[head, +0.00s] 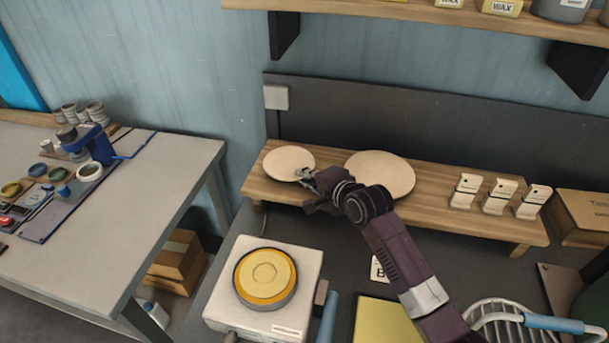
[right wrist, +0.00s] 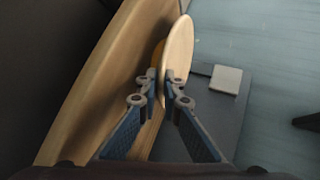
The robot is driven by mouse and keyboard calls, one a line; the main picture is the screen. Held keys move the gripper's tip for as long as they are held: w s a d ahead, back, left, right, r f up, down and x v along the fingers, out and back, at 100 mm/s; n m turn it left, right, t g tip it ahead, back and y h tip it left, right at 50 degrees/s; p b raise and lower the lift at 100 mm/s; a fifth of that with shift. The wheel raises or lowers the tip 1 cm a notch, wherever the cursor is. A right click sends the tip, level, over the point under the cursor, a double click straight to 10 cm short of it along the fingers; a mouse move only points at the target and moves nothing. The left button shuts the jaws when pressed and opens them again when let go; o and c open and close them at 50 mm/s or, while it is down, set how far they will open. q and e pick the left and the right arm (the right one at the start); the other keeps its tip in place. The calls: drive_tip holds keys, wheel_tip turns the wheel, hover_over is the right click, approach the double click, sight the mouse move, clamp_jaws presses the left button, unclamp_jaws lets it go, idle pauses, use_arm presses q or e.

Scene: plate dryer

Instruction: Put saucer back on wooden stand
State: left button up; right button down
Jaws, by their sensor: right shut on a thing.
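A pale round saucer (head: 289,161) is over the left end of the long wooden stand (head: 434,190) in the head view. My right gripper (head: 308,176) is shut on the saucer's right front edge. In the right wrist view the saucer (right wrist: 180,50) sits between the fingertips (right wrist: 165,80), with the wooden plank (right wrist: 92,85) beside it. I cannot tell whether the saucer touches the stand. A larger pale plate (head: 382,170) lies on the stand to the right, partly hidden by my right arm. My left gripper is not in view.
Several white dispensers (head: 500,196) stand on the stand's right part. A white device (head: 225,308) with a yellow disc is in front of the stand. A wire rack (head: 510,322) is at the lower right. A cardboard box (head: 582,216) is beyond the stand's right end.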

idle(0.3)
drive_tip(key=c, duration=2.4)
unclamp_jaws()
drive_tip(key=shift+f, duration=0.1)
drive_tip(key=b+v, duration=0.1)
drive_tip(key=v, duration=1.1)
